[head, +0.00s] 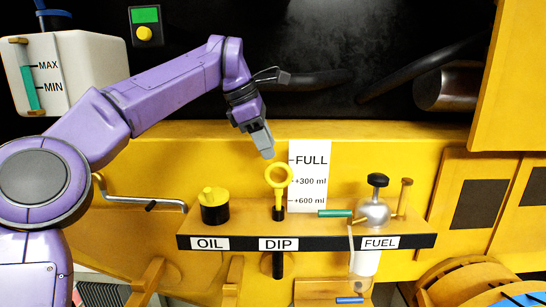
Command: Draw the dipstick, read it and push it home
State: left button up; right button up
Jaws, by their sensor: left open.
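A white scale card (312,160) marked FULL, +300 ml and +600 ml stands just behind and right of the ring. My left gripper (266,150) is open and points down, just above and left of the ring, with nothing seen in it. Whether it touches the ring I cannot tell. My right gripper is not in view.
The oil cap (214,207) is left of the dipstick. The fuel pump (373,210) with its black knob and a green-handled lever (336,213) are to the right. A metal crank (140,202) sticks out left. A white tank (80,65) is upper left.

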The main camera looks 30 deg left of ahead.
aim_at(271, 172)
pick_arm(q)
jog(key=x, duration=0.4)
jog(key=shift+f, duration=0.15)
grip_shut()
notch_tip(271, 172, down, 4)
jog(key=b, duration=0.3)
jog(key=shift+f, duration=0.2)
jog(key=shift+s+d, duration=0.1)
jog(key=shift+c, duration=0.5)
grip_release()
jog(key=shift+o, duration=0.5)
jog(key=p+v, duration=0.1)
jog(key=v, duration=0.9)
jog(key=shift+r, duration=0.3)
